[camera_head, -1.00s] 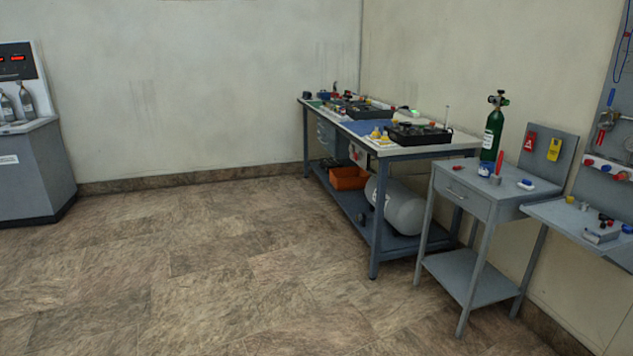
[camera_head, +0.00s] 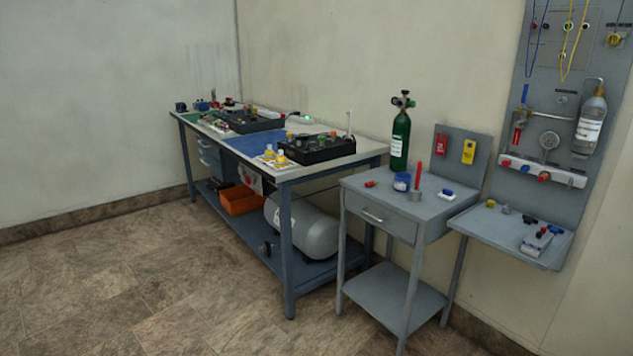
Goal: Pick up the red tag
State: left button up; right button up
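A red tag (camera_head: 441,144) hangs on the grey upright back panel of the small side table, left of a yellow tag (camera_head: 468,151). A smaller red tag-like piece (camera_head: 517,137) shows on the tall grey wall panel further right. Neither of my grippers is in this view, so I cannot see whether they are open or shut.
The grey side table (camera_head: 359,198) holds a green cylinder (camera_head: 400,138), a blue-and-white jar (camera_head: 401,182) and small items. A long workbench (camera_head: 361,149) stands left of it. A shelf (camera_head: 480,222) with small parts adjoins on the right. The floor (camera_head: 130,290) at left is clear.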

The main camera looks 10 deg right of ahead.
aim_at(440, 144)
jog(key=i+j+z, duration=0.1)
jog(key=i+z, duration=0.4)
jog(key=i, duration=0.8)
